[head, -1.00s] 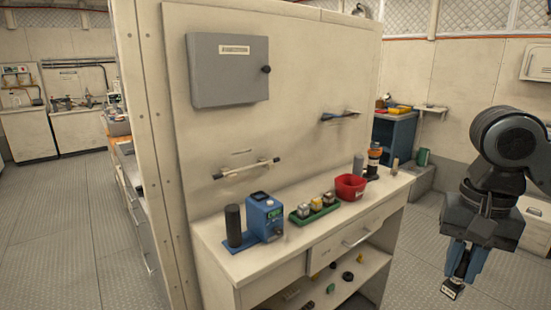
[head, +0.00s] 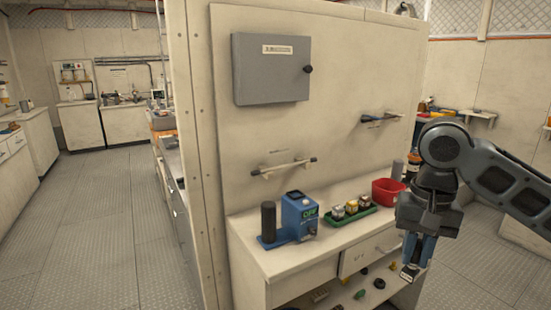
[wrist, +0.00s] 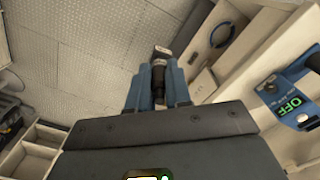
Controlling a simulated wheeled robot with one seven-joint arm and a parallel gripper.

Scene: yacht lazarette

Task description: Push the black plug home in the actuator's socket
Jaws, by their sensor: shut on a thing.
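The black plug (wrist: 158,76) is held between the blue fingers of my gripper (wrist: 157,90) in the wrist view, with a pale-labelled end beyond the fingertips. In the head view my gripper (head: 415,258) points down at the right, in front of the bench, with the plug's labelled end (head: 409,273) below it. The blue actuator (head: 299,217) stands on the bench to the left, beside a black upright cylinder (head: 268,222). Its green display reads OFF in the wrist view (wrist: 290,106). My gripper is well apart from it. I cannot make out the socket.
A green tray (head: 350,217) with several small parts and a red bin (head: 387,191) stand on the bench right of the actuator. A grey cabinet (head: 271,69) and a rail (head: 283,167) are on the wall behind. Open floor (head: 100,230) lies left.

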